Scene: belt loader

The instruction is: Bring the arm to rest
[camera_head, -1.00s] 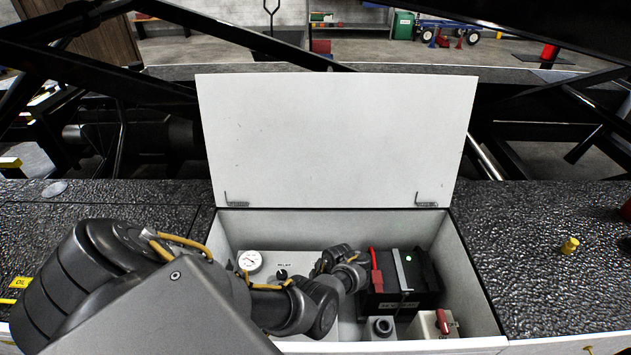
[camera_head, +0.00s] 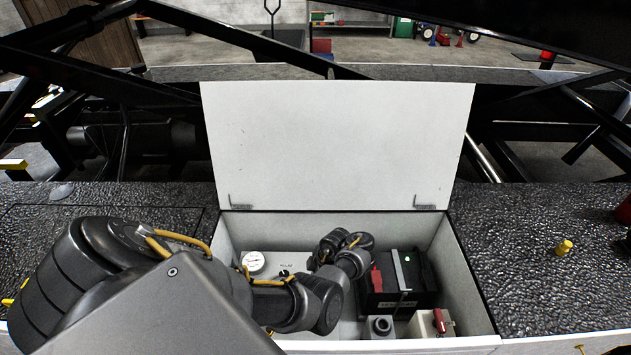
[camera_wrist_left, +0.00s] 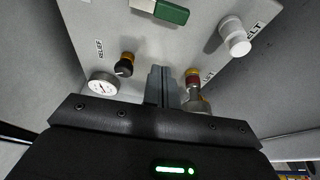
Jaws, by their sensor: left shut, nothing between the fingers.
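My left arm (camera_head: 285,305) comes in from the left and reaches down into an open white box (camera_head: 470,290). Its wrist is bent over the middle of the box, and the fingers are hidden in the head view. In the left wrist view my left gripper (camera_wrist_left: 163,86) is shut and empty, its fingers in front of a grey panel (camera_wrist_left: 75,25). A gauge (camera_wrist_left: 103,86) and a black relief knob (camera_wrist_left: 125,66) lie left of the fingers. A red and yellow fitting (camera_wrist_left: 193,80) is just right of them; contact cannot be told. My right gripper is not in view.
The raised white lid (camera_head: 335,145) stands behind the box. A yellow peg (camera_head: 564,247) stands on the dark textured deck (camera_head: 530,230).

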